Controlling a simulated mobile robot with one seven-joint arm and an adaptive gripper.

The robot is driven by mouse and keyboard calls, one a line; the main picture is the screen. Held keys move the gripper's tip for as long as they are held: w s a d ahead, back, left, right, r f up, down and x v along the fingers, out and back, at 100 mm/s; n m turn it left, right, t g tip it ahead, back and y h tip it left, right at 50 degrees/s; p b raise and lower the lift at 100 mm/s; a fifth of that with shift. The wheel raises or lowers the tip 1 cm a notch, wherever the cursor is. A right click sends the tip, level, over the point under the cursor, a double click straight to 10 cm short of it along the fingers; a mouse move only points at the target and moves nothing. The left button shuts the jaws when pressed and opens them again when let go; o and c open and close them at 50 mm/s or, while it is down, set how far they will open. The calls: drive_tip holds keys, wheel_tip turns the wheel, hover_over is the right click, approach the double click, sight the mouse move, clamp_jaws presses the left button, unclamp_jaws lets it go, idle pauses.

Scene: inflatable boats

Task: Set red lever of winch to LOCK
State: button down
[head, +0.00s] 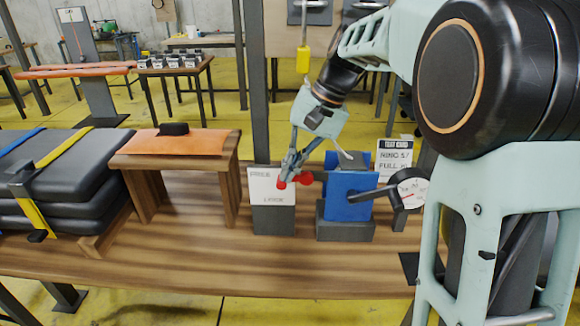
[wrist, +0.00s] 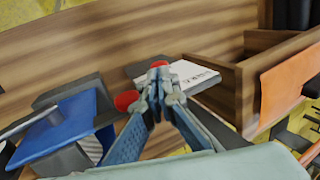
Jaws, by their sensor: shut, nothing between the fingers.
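The winch has a blue drum (head: 347,197) on a grey base and stands on the wooden bench. It also shows in the wrist view (wrist: 60,130). A white label plate (head: 262,188) to its left carries a word like FREE at upper left and LOCK lower down. The red lever shows as two red parts, a round one (head: 305,177) nearer the drum and a tip (head: 282,185) over the plate, between the words in height. My gripper (head: 287,174) is shut and empty, its fingertips at the tip. The fingers hide the lever's middle; contact is unclear.
A wooden stand with an orange top (head: 172,143) is left of the plate. A round gauge (head: 410,190) and a sign (head: 394,155) are right of the winch. Strapped dark boats (head: 75,170) lie far left. The bench front (head: 200,262) is clear.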

sight(283, 183)
drive_tip(key=shift+a+f+h+p, duration=0.1)
drive_tip(key=shift+a+h+p, duration=0.15)
drive_tip(key=shift+h+p, duration=0.55)
drive_tip(key=h+p, duration=0.1)
drive_tip(key=p, duration=0.1)
drive_tip(key=a+h+p, duration=0.1)
drive_tip(key=p, duration=0.1)
drive_tip(key=shift+f+h, duration=0.3)
drive_tip(key=shift+f, duration=0.1)
drive_tip(key=f+h+p, duration=0.1)
drive_tip(key=h+p, duration=0.1)
drive_tip(key=shift+a+f+h+p, duration=0.1)
drive_tip(key=shift+f+h+p, duration=0.1)
drive_tip(key=shift+h+p, duration=0.1)
drive_tip(key=shift+f+h+p, duration=0.35)
drive_tip(key=shift+f+h, duration=0.25)
drive_tip(key=shift+h, duration=0.3)
drive_tip(key=shift+r, duration=0.1)
drive_tip(key=shift+r+p, duration=0.6)
drive_tip(key=shift+r, duration=0.2)
